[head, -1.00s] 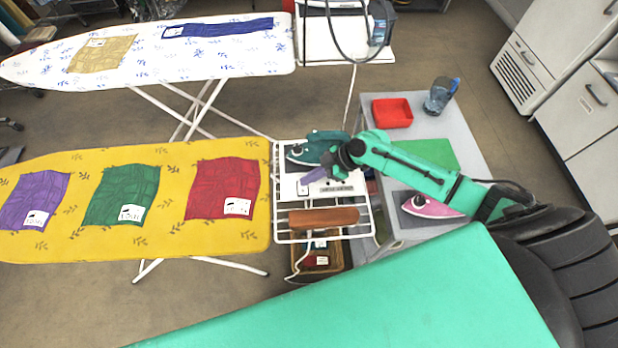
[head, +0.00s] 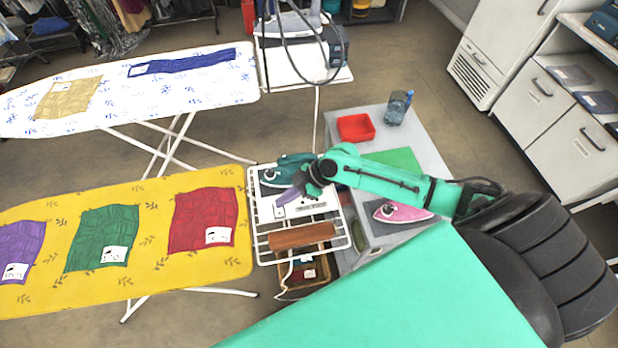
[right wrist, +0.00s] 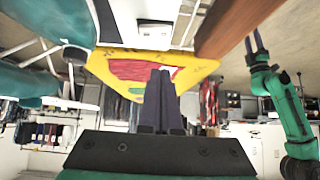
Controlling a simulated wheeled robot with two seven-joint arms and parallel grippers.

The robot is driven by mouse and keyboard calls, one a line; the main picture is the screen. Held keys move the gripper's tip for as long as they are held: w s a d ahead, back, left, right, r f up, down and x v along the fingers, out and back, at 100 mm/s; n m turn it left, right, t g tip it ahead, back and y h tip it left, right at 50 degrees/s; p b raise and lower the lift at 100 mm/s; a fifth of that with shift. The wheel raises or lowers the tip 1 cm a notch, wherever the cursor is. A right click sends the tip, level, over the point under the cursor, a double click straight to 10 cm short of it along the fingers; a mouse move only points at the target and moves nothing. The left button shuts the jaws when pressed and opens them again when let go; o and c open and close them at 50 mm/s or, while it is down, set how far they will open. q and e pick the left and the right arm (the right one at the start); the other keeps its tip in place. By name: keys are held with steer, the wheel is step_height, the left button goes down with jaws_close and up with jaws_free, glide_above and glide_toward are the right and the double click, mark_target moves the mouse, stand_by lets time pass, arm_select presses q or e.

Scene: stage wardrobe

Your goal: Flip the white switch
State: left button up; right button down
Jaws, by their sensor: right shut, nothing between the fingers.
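A white panel (head: 318,198) with a dark-lettered label lies on the wire rack at the end of the yellow ironing board. I cannot clearly make out the white switch on it. My right gripper (head: 283,199) is shut and empty, its dark purple fingers just over the panel's left part.
A teal iron (head: 272,176) sits on the rack behind my gripper, and a brown bar (head: 302,236) lies in front. The yellow board (head: 150,270) holds folded cloths. A grey table with a red tray (head: 355,128) and pink iron (head: 402,213) stands right, under my arm.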

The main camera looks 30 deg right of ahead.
steer(key=s+b+v, duration=0.1)
steer(key=v, duration=0.8)
steer(key=shift+d+b, duration=0.25)
steer(key=shift+b, duration=0.05)
steer(key=shift+a+f, duration=0.1)
steer(key=shift+f, duration=0.05)
